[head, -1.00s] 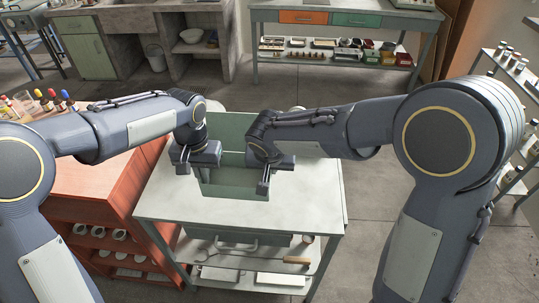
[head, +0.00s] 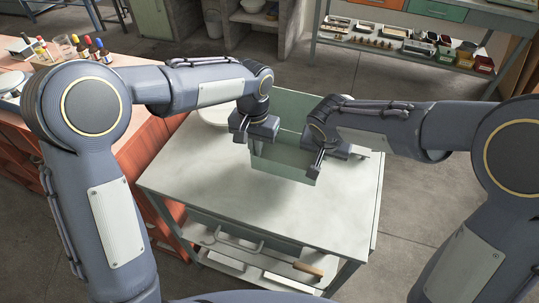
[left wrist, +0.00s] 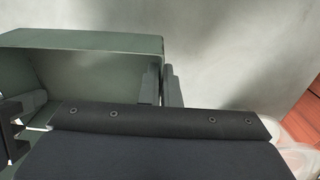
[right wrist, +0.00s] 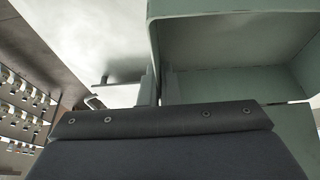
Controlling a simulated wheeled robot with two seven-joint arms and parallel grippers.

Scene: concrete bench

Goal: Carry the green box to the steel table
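The green box (head: 284,163) is an open-topped bin, upright over the front pale-topped table (head: 220,205). Whether its base touches the top is hard to tell. My left gripper (head: 246,138) is at the box's left wall, and my right gripper (head: 318,166) is at its right wall. In the left wrist view the box (left wrist: 85,42) has its wall edge between my close-set fingers. In the right wrist view the box wall (right wrist: 240,50) likewise runs between my fingers. Both grippers look shut on the walls. Which table is the steel one is not certain.
A red-orange cabinet (head: 125,150) with bottles on top stands close at the left. A grey-framed bench (head: 390,15) with orange and green drawers stands at the back right. Floor is clear right of the table.

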